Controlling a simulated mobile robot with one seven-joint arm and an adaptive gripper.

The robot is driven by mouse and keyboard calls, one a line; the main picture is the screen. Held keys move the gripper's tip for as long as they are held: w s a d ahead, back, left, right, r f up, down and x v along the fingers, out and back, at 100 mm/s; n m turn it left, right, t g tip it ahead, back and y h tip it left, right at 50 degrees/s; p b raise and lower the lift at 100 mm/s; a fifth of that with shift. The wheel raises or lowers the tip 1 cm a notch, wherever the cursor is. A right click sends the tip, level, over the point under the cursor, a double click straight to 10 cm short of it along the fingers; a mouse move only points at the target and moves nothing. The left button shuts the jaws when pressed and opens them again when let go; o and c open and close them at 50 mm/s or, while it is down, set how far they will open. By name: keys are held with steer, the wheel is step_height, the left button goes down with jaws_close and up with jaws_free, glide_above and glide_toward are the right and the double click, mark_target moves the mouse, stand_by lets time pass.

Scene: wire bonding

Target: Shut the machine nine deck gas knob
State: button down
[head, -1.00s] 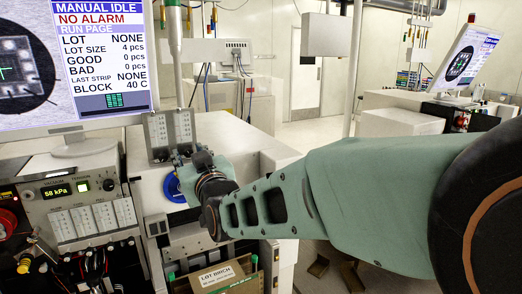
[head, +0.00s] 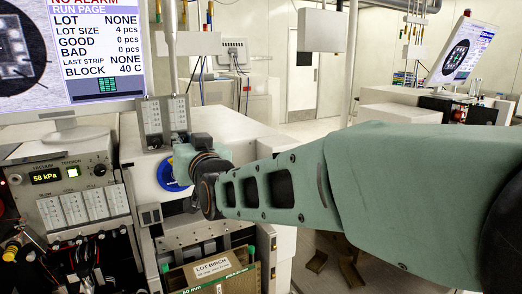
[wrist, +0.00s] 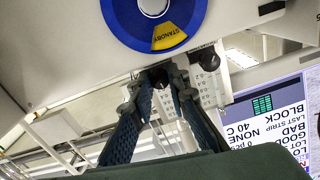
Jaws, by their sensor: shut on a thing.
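A pair of pale flow-meter panels (head: 155,122) stands on the front of the white machine, left of my arm in the head view. In the wrist view one panel (wrist: 206,92) shows upside down behind my fingers, with a black knob (wrist: 208,60) at its end. My gripper (wrist: 160,78) has its two fingers closed together on a second dark knob, mostly covered by the fingertips. In the head view my gripper (head: 182,146) is at the foot of the right panel, partly hidden by my wrist. The knob's turn position and machine number cannot be read.
A blue disc (head: 164,178) with a yellow STANDBY label (wrist: 169,37) sits close by my gripper. A monitor (head: 105,45) stands left, above a vacuum unit (head: 45,176) reading 58 kPa. A box labelled LOT BIRCH (head: 212,267) sits below my arm.

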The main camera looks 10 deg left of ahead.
steer(key=shift+m+b, duration=0.9)
steer(key=shift+m, duration=0.1)
steer(key=c, duration=1.8)
jaws_free()
steer(key=shift+c, duration=0.2)
